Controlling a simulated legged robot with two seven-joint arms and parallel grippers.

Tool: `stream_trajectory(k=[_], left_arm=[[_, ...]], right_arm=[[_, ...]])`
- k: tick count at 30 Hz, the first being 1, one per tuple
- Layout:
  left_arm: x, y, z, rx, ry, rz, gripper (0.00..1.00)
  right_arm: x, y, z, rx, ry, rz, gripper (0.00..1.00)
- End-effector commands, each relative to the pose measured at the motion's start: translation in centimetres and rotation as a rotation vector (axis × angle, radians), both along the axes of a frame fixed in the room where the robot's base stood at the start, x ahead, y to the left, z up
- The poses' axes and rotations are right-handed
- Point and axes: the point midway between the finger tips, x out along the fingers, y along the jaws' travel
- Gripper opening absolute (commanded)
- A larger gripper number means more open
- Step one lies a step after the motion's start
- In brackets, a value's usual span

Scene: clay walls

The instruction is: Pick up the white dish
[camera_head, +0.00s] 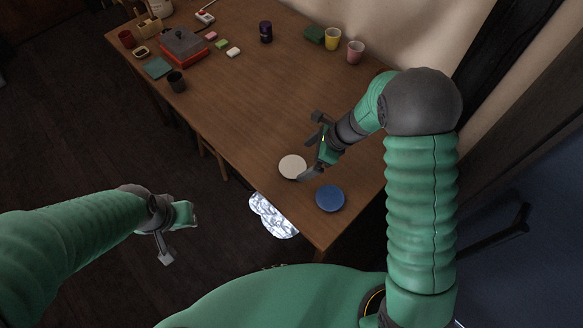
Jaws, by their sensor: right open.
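The white dish (292,166) is a small round piece lying flat on the wooden table (255,122), near its front edge. My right gripper (310,156) is open, just to the right of the white dish and over its right side. One dark finger is close to the dish's right rim; I cannot tell whether it touches. Nothing shows between the fingers. My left gripper (176,238) is off the table, over the dark floor at lower left. Its fingers are too unclear to tell open from shut.
A blue dish (330,198) lies right of the white dish, near the table corner. Yellow (332,39) and pink (355,52) cups and a dark can (265,32) stand farther back. A red-and-grey box (184,46) is at far left. The table's middle is clear.

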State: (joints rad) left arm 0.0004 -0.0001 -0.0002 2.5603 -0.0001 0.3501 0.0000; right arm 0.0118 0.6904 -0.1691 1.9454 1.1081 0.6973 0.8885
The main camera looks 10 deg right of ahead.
Motion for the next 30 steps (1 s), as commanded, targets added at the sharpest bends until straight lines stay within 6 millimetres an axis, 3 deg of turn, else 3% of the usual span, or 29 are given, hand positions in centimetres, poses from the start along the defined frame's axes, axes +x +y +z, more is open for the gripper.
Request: stream_trajectory(k=[12, 20, 30], left_arm=[[0.0, 0.0, -1.0, 0.0, 0.0, -0.001, 0.36], [0.0, 0.0, -0.9, 0.0, 0.0, 0.0, 0.36], [0.0, 0.0, -0.9, 0.0, -0.001, -0.001, 0.36]], right_arm=[[1.6, 3.3, -5.1, -0.005, 0.003, 0.002, 1.0], [1.7, 3.3, -5.3, -0.002, 0.001, 0.0, 0.99], [1.7, 3.3, -5.3, -0.002, 0.002, 0.001, 0.54]])
